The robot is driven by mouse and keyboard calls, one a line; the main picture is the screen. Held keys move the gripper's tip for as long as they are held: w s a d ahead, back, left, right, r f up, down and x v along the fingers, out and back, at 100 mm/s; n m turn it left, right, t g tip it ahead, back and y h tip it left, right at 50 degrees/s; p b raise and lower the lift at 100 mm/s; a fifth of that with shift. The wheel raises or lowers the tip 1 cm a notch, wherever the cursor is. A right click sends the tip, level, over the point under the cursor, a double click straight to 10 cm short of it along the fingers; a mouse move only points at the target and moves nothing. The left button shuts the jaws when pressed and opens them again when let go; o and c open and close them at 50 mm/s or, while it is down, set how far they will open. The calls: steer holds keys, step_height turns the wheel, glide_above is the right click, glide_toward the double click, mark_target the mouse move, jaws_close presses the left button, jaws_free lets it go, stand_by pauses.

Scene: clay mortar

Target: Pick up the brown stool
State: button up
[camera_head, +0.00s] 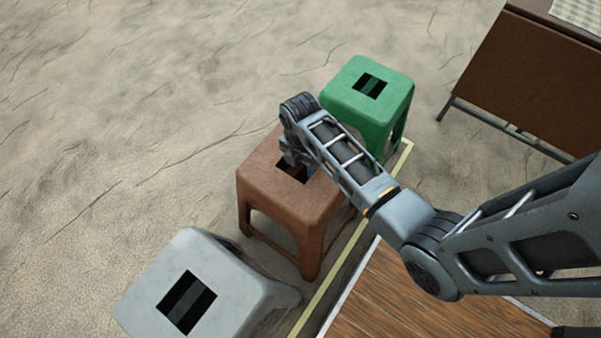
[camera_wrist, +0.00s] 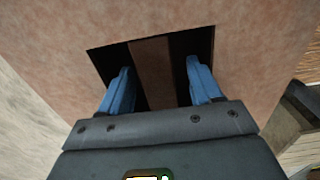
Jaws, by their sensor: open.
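The brown stool (camera_head: 262,192) stands upright on the sandy ground in the middle of the head view, between a green and a grey stool. Its seat has a square opening with a bar across the middle. My gripper (camera_wrist: 159,85) points down at this opening; in the wrist view its two blue fingers reach into the gaps on either side of the brown bar (camera_wrist: 153,70). The fingers are open, with space between each finger and the bar. The stool's seat (camera_wrist: 250,60) fills most of the wrist view. In the head view my arm hides the fingertips and part of the seat.
The green stool (camera_head: 386,108) stands close behind, partly covered by my arm. The grey stool (camera_head: 228,283) stands close in front. A brown table (camera_head: 525,80) is at the upper right. A wooden floor (camera_head: 400,300) with a pale edge lies at lower right. Open sand lies left.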

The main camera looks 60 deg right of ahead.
steer(key=shift+c, duration=0.3)
jaws_close()
steer(key=shift+r, duration=0.1)
stand_by(0.9)
